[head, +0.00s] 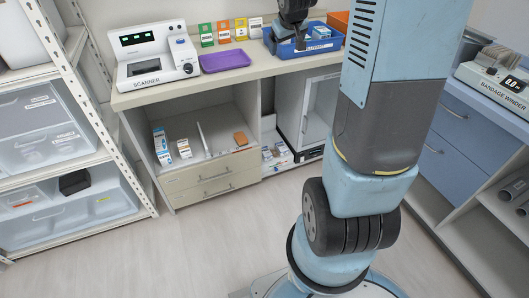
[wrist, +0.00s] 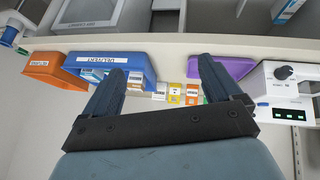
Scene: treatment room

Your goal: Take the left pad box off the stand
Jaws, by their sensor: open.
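A row of small upright boxes or cards stands at the back of the counter in the head view: green (head: 206,35), orange (head: 224,31), yellow (head: 241,29) and white (head: 255,27). No label reads "pad", so I cannot tell which is the left pad box, and no stand is clearly distinguishable. The wrist view, which is upside down, shows a white one (wrist: 159,92), a yellow one (wrist: 176,93) and an orange one (wrist: 193,95) between the fingers. My gripper (head: 299,44) is open and empty, over the blue bin in the head view; both spread fingers show in the wrist view (wrist: 162,66).
The blue bin (head: 318,46) holds small boxes. An orange bin (head: 338,20) is beside it. A purple tray (head: 225,61) and the scanner (head: 157,56) stand left on the counter. Small blue-white boxes (head: 184,149) are on the shelf below. A bandage winder (head: 494,79) is at right.

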